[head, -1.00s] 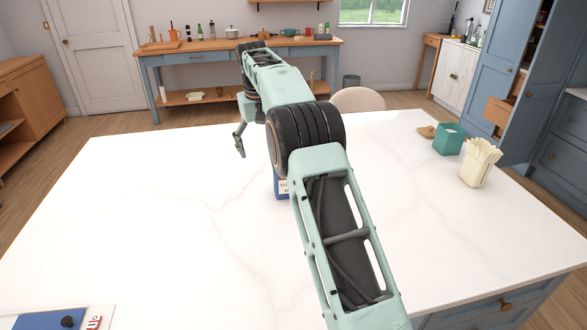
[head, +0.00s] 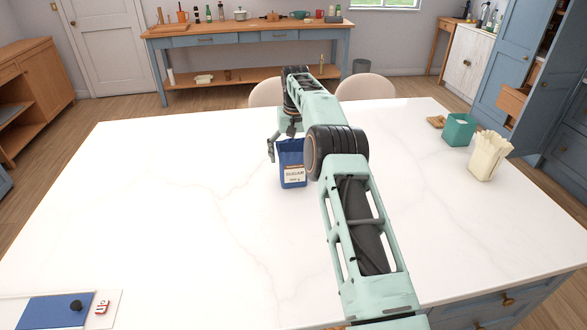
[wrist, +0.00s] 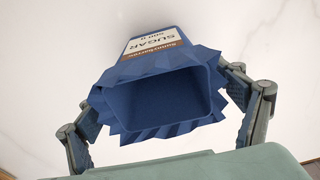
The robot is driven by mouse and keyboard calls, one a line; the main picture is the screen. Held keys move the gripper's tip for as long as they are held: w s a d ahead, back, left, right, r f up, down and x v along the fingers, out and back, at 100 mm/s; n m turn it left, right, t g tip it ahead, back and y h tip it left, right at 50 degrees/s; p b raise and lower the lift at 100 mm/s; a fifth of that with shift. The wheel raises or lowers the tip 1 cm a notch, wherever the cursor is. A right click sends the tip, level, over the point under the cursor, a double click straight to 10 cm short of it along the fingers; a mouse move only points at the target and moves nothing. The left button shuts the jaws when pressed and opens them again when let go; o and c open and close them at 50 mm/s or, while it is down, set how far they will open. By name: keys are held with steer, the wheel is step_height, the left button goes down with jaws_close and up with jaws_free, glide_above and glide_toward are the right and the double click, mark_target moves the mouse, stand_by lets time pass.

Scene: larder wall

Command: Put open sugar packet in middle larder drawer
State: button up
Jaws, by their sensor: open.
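The open sugar packet (head: 293,176), blue with a white label, stands upright on the white island top. Its jagged open mouth (wrist: 155,100) faces the camera in the wrist view, and the inside looks dark blue. My gripper (head: 281,146) is open at the packet's top. In the wrist view its fingers (wrist: 160,108) stand on either side of the packet's mouth. I cannot tell whether they touch it. The larder is the tall blue cupboard (head: 502,62) at the right. A wooden drawer front (head: 513,101) shows inside it; the other drawers are hidden or unclear.
A blue board (head: 50,312) lies front left. Two chairs stand behind the island.

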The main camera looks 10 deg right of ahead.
steer(key=shift+w+f+p, duration=0.15)
steer(key=shift+f+p, duration=0.2)
steer(key=shift+f, duration=1.6)
steer(key=c, duration=1.4)
